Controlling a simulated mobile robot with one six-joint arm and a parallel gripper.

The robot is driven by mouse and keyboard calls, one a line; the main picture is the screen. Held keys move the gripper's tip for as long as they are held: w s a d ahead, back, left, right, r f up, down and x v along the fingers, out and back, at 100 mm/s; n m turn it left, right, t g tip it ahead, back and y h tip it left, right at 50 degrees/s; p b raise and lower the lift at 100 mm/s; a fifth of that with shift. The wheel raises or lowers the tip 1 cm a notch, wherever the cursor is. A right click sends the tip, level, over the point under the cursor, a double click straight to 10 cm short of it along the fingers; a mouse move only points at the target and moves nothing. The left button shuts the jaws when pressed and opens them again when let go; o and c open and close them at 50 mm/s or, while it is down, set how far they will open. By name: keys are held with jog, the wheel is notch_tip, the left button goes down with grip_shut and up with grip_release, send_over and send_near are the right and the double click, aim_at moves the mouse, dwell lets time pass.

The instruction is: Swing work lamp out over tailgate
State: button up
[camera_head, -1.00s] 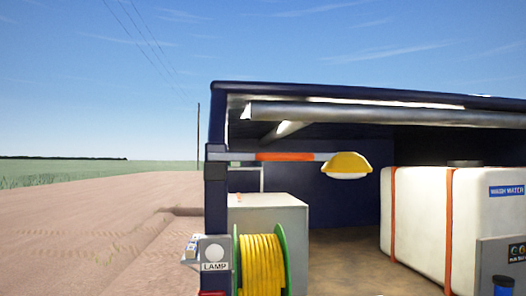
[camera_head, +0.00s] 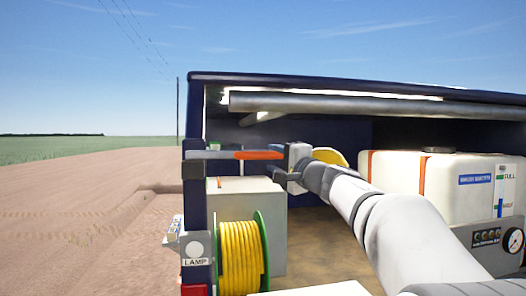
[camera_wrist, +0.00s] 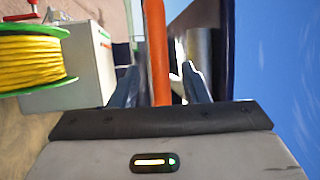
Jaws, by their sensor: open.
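The work lamp's grey arm (camera_head: 216,155) with its orange section (camera_head: 258,155) runs from the left corner post across the truck's rear opening. The yellow lamp head (camera_head: 330,156) is at its right end, partly hidden behind my gripper and arm. My gripper (camera_head: 279,164) is open at the right end of the orange section. In the wrist view, the orange section (camera_wrist: 158,55) runs between the two open fingers of my gripper (camera_wrist: 162,80). I see a gap on the right side; contact on the left cannot be told.
A yellow hose reel (camera_head: 240,252) and a grey box (camera_head: 272,205) stand below the lamp arm. A LAMP switch box (camera_head: 196,248) is on the left post. A white water tank (camera_head: 450,178) is at right, behind my arm. Open dirt ground (camera_head: 90,215) lies left.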

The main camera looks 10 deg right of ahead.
aim_at(269, 157)
jog(key=shift+p+x, duration=0.75)
jog(key=shift+x, duration=1.55)
jog(key=shift+c, duration=0.2)
grip_shut()
jog(key=shift+f, duration=0.1)
